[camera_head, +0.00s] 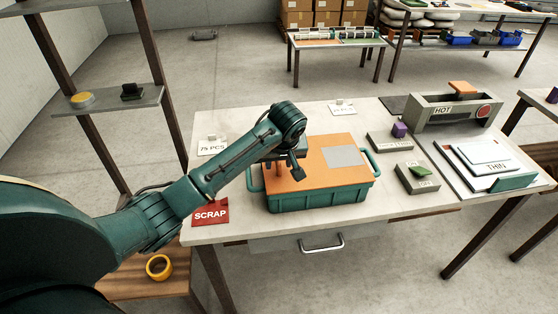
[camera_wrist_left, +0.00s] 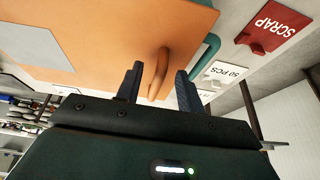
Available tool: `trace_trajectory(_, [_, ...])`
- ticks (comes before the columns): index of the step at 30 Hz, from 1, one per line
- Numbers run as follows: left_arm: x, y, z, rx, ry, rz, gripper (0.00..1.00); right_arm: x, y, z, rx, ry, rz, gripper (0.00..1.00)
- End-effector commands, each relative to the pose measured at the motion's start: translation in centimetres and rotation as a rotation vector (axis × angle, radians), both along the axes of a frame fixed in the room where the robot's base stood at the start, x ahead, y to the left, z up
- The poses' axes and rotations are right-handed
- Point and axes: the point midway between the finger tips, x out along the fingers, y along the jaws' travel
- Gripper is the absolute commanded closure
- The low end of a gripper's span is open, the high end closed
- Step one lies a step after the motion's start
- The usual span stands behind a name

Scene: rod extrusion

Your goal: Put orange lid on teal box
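The teal box (camera_head: 318,197) stands on the white table, with a teal handle at each end. The orange lid (camera_head: 325,178) lies flat across its top and looks seated. A grey rectangle marks the lid's right part. My left gripper (camera_head: 287,166) is over the left part of the lid, pointing down. In the left wrist view the gripper (camera_wrist_left: 159,70) is open, with the lid's orange handle (camera_wrist_left: 158,82) between its two dark fingers and gaps showing on both sides. The head view hides that handle behind the gripper. My right gripper is in neither view.
A red SCRAP sign (camera_head: 211,212) stands left of the box. Right of it are a grey block (camera_head: 416,178), a purple piece (camera_head: 399,129), a HOT fixture (camera_head: 443,116) and a THIN tray (camera_head: 494,162). A drawer handle (camera_head: 321,244) sticks out below the table front.

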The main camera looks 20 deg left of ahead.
Motion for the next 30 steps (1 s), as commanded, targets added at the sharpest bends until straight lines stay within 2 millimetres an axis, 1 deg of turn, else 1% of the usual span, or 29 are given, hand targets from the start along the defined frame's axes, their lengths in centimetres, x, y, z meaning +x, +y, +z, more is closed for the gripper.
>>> trace_trajectory(6, [-0.1,0.0,0.1,0.001,0.002,-0.001,0.62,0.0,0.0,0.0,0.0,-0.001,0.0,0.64])
trace_trajectory(10, [-0.4,-0.4,1.2,-0.001,-0.001,-0.002,0.62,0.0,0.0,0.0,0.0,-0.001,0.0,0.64])
trace_trajectory(14, [-1.1,-1.0,3.6,-0.002,-0.005,-0.003,0.62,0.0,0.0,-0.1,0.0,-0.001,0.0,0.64])
trace_trajectory(19, [-2.4,-2.0,7.5,-0.003,-0.006,-0.002,0.62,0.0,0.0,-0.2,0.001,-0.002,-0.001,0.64])
trace_trajectory(21, [-2.9,-2.3,9.6,0.0,-0.004,-0.002,0.62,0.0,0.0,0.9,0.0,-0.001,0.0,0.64])
trace_trajectory(22, [-3.1,-2.5,10.2,0.0,-0.005,-0.002,0.62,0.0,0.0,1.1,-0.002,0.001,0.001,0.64])
trace_trajectory(23, [-3.3,-2.5,10.7,0.002,-0.004,-0.001,0.62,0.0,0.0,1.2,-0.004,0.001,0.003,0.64])
trace_trajectory(24, [-3.3,-2.6,10.9,0.007,-0.01,-0.005,0.62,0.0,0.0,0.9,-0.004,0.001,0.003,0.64])
trace_trajectory(27, [-3.5,-2.8,11.6,0.004,-0.01,-0.005,0.62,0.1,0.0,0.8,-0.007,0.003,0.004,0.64])
trace_trajectory(30, [-3.8,-3.0,12.0,0.003,-0.006,-0.004,0.62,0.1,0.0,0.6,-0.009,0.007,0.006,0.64])
